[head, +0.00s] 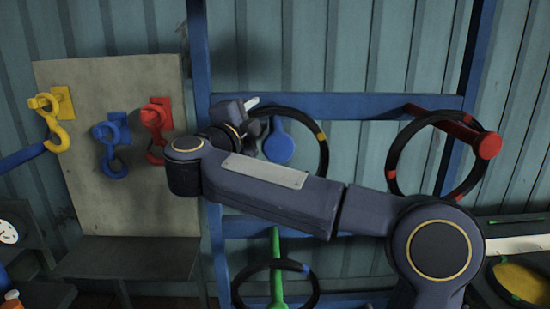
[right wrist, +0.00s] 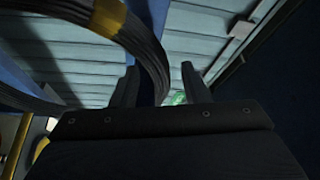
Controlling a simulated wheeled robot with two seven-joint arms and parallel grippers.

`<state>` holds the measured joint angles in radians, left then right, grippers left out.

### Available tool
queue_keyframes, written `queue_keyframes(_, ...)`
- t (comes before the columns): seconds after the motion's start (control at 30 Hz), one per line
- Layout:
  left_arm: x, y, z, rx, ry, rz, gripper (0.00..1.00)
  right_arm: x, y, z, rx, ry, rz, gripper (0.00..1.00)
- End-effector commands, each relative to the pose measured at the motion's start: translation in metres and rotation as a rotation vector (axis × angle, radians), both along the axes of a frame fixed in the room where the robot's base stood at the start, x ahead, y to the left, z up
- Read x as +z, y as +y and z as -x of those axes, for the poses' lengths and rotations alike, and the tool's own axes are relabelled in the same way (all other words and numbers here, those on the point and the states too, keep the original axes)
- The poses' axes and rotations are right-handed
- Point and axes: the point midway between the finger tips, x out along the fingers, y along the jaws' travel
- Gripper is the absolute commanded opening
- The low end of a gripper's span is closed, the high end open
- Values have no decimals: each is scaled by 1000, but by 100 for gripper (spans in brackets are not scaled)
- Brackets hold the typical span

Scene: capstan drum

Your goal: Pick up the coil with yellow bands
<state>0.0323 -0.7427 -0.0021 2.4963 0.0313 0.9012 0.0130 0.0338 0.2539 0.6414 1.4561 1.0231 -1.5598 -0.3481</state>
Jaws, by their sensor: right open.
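The coil with yellow bands (head: 325,155) is a black ring hanging on a blue round-ended peg (head: 279,147) on the blue rack. One yellow band shows on its right side; my right arm hides its lower left. My right gripper (head: 250,112) is at the coil's upper left edge. In the right wrist view, the coil (right wrist: 145,45) and a yellow band (right wrist: 108,15) loom large at upper left. The strand runs down to the open fingers (right wrist: 160,88) and appears between them; contact cannot be told. My left gripper is out of view.
A coil with red bands (head: 397,150) hangs on a red peg (head: 487,145) at right. A coil with a blue band (head: 313,290) hangs on a green peg (head: 276,250) below. A board (head: 95,205) at left carries yellow, blue and red hooks.

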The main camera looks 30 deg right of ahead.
Motion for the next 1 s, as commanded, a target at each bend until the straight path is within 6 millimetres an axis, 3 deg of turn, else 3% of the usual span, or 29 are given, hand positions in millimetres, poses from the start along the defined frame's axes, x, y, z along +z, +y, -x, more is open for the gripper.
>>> queue_keyframes(0.07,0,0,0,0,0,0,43,0,0,0,0,0,0,40)
queue_keyframes(0.37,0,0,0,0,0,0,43,0,0,0,0,0,0,1)
queue_keyframes(1.0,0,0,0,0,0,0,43,0,1,0,0,0,0,0)
